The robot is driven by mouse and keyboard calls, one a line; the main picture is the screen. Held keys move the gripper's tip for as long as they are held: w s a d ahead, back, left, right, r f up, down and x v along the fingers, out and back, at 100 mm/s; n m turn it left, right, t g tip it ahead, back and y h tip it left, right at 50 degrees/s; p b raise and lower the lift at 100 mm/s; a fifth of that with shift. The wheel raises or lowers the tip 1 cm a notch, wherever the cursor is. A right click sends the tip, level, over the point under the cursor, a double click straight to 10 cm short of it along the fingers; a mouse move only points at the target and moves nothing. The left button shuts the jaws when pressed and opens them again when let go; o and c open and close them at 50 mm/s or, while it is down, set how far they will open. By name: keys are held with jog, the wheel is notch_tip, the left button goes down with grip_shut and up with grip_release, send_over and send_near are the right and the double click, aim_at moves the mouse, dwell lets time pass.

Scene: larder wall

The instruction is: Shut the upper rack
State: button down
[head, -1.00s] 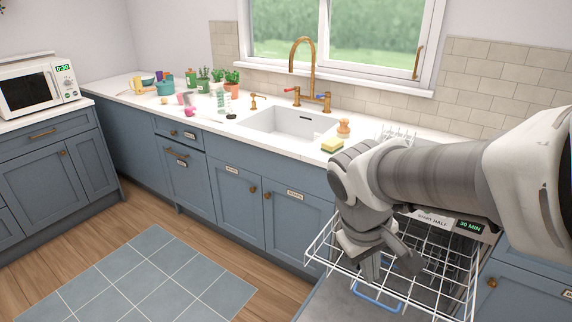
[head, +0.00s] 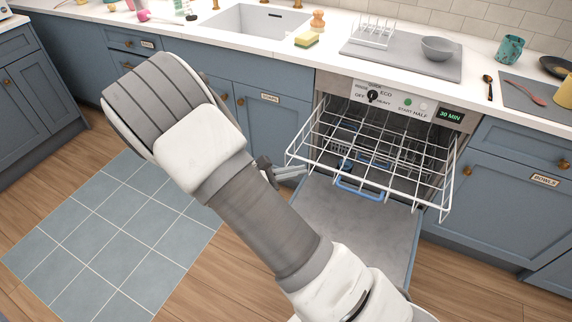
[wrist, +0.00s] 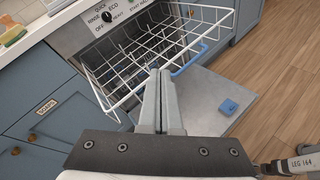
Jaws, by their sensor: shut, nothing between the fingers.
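The upper rack (head: 375,145) is a white wire basket pulled out of the dishwasher, above its lowered door (head: 370,225). A blue handle (head: 360,190) is on its front edge. The rack also shows in the wrist view (wrist: 137,71), with the blue handle (wrist: 190,62) on its near right side. My gripper (head: 304,173) is shut and empty by the rack's left front corner. In the wrist view, the shut fingers (wrist: 160,72) point toward the rack and overlap its front edge. I cannot tell whether they touch it.
The control panel (head: 400,100) is above the rack, under the counter. A grey mat (head: 390,62) with a bowl (head: 437,49) is on the counter. Open wooden floor (head: 480,270) lies right of the door.

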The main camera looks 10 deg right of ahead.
aim_at(291, 158)
jog(key=w+a+f+n+t+y+b, duration=0.1)
jog(key=w+a+f+n+t, duration=0.1)
jog(key=a+f+n+t, duration=0.35)
jog(key=w+a+f+n+t+y+b, duration=0.2)
jog(key=f+n+t, duration=0.3)
jog(key=f, duration=0.4)
jog(key=shift+n+g, duration=0.35)
jog(key=shift+g, duration=0.3)
jog(key=x, duration=0.4)
jog(key=b+x, duration=0.1)
jog(key=x, duration=0.8)
jog(key=shift+w+d+r+b, duration=0.15)
jog(key=shift+w+r+b, duration=0.1)
jog(key=shift+r+b, duration=0.1)
